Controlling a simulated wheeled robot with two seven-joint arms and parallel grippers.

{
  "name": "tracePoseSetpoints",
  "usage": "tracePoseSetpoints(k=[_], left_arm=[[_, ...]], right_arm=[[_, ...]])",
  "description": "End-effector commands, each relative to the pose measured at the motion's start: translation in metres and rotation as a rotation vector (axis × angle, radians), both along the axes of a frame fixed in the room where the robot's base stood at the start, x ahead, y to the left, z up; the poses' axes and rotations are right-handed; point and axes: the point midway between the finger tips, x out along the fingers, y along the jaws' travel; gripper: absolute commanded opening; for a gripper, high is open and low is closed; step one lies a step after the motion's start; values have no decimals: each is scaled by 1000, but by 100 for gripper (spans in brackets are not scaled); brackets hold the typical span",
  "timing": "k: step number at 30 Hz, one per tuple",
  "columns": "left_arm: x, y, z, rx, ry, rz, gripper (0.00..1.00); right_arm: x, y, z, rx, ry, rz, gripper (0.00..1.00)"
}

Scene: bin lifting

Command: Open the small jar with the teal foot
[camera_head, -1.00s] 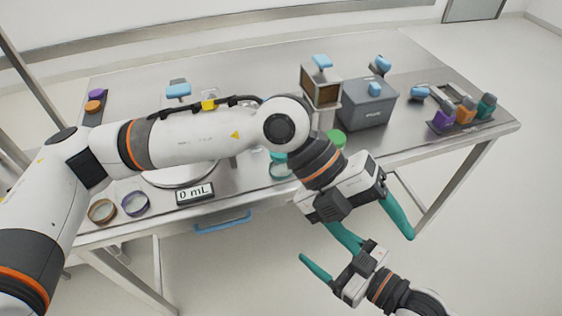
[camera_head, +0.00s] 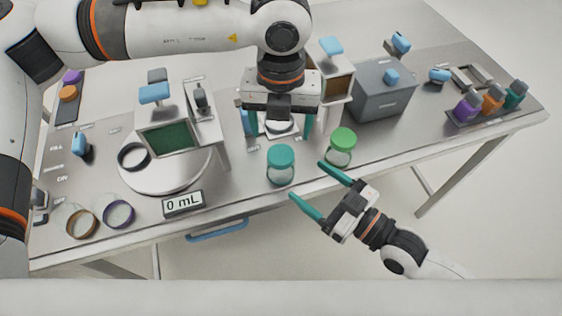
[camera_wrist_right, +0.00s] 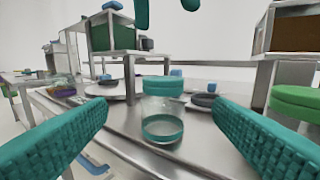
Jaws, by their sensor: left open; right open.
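A small clear jar with a teal lid (camera_head: 281,157) and a teal foot stands upright near the table's front edge. In the right wrist view the jar (camera_wrist_right: 162,122) sits ahead, between my open fingers and apart from them. My right gripper (camera_head: 307,181) is open and empty, in front of the jar and to its right, pointing at it. My left gripper (camera_head: 280,132) is open, pointing down just behind the jar, with no jar between its fingers. Its teal fingertips also show at the top of the right wrist view (camera_wrist_right: 165,10).
A green-lidded jar (camera_head: 341,142) stands close to the right. A grey box (camera_head: 383,95) and coloured bottles (camera_head: 490,103) are at the right.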

Motion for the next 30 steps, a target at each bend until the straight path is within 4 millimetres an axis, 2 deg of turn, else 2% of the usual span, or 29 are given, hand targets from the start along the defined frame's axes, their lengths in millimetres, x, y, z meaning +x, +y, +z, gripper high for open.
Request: tracePoseSetpoints(k=[6, 12, 18, 26, 30], left_arm=[[0, 0, 0, -1, 1, 0, 72], [0, 0, 0, -1, 1, -1, 72], [0, 0, 0, -2, 1, -1, 72], [0, 0, 0, -2, 1, -1, 72], [0, 0, 0, -2, 1, -1, 72]], right_arm=[[30, 33, 1, 3, -3, -2, 75], [48, 54, 1, 1, -2, -2, 75], [55, 63, 0, -2, 1, 0, 75], [55, 64, 0, -2, 1, 0, 75], [55, 63, 0, -2, 1, 0, 54]])
